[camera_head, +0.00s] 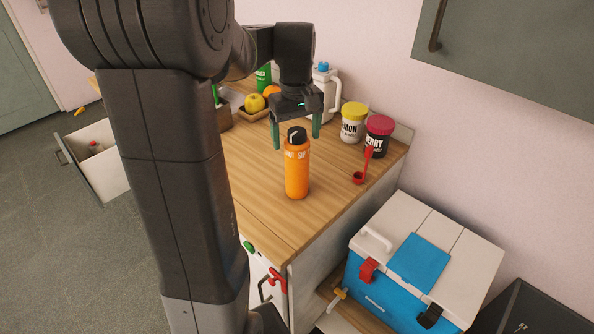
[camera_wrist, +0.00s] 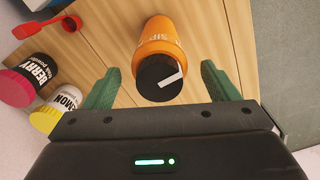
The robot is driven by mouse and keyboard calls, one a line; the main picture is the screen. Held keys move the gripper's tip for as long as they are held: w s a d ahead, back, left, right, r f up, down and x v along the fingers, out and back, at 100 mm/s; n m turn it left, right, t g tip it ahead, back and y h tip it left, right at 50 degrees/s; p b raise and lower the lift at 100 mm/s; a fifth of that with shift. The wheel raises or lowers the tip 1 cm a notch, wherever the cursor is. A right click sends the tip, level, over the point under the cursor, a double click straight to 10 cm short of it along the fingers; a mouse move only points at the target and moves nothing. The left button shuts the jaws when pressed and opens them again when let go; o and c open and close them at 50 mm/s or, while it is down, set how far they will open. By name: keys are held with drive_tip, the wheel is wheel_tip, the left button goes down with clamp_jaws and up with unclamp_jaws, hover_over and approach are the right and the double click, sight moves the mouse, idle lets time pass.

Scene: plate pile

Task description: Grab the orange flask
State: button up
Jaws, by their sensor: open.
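The orange flask (camera_head: 297,172) with a black lid stands upright on the wooden counter (camera_head: 250,205), near its front. My gripper (camera_head: 296,142) is open, its green fingers pointing down just behind and around the height of the flask's lid. In the wrist view, the flask (camera_wrist: 160,42) shows between the two open fingers of my gripper (camera_wrist: 158,82), with its black lid closest to the camera. The fingers appear apart from the flask. Nothing is held.
Fruit including a yellow apple (camera_head: 254,103) sits behind left. A blue-white cooler (camera_head: 420,265) stands at right, and an open drawer (camera_head: 97,165) at left.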

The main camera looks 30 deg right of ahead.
sight(297, 168)
drive_tip(key=shift+s+f, duration=0.1)
drive_tip(key=shift+f, duration=1.35)
clamp_jaws()
